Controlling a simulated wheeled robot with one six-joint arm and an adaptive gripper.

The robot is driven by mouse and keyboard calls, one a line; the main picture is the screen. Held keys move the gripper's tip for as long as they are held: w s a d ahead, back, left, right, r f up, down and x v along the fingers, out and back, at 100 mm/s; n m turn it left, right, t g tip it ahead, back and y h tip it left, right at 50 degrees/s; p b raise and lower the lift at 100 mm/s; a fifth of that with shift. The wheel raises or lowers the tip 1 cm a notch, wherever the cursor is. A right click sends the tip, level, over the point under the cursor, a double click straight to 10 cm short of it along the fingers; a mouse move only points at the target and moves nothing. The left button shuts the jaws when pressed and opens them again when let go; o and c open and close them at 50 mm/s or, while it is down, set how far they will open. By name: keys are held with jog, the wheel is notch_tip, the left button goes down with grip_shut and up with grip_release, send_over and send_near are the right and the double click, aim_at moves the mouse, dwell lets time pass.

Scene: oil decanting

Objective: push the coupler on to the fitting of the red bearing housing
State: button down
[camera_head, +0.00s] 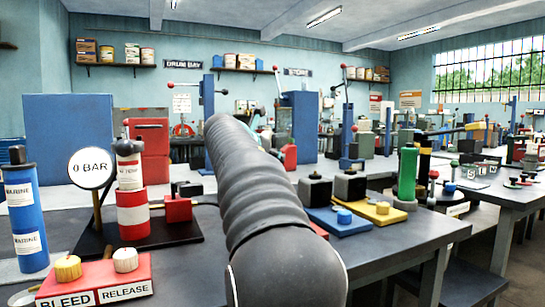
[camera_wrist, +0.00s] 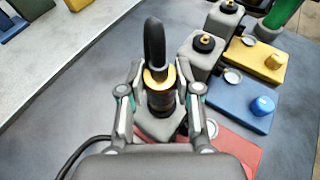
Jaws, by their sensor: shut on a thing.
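My gripper (camera_wrist: 160,98) is shut on the coupler (camera_wrist: 160,84), a dark cylinder with a brass-coloured collar, with a finger on each side. A thick black hose (camera_wrist: 154,42) rises from its top. Below it is the grey block of the red bearing housing (camera_wrist: 148,125), on a red base plate (camera_wrist: 238,144). The coupler hides the fitting, so I cannot tell whether it touches or is seated. In the head view my arm hides the gripper and coupler; only a red edge of the base plate (camera_head: 319,230) shows.
Blue (camera_wrist: 232,98) and yellow (camera_wrist: 256,62) base plates with grey, black-topped housings stand to the right. In the head view, a gauge reading 0 BAR (camera_head: 91,168), a red-and-white cylinder (camera_head: 133,213) and a bleed/release box (camera_head: 95,281) stand left.

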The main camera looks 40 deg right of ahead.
jog(key=shift+f, duration=0.3)
jog(key=c, duration=0.7)
grip_release()
jog(key=v, duration=1.2)
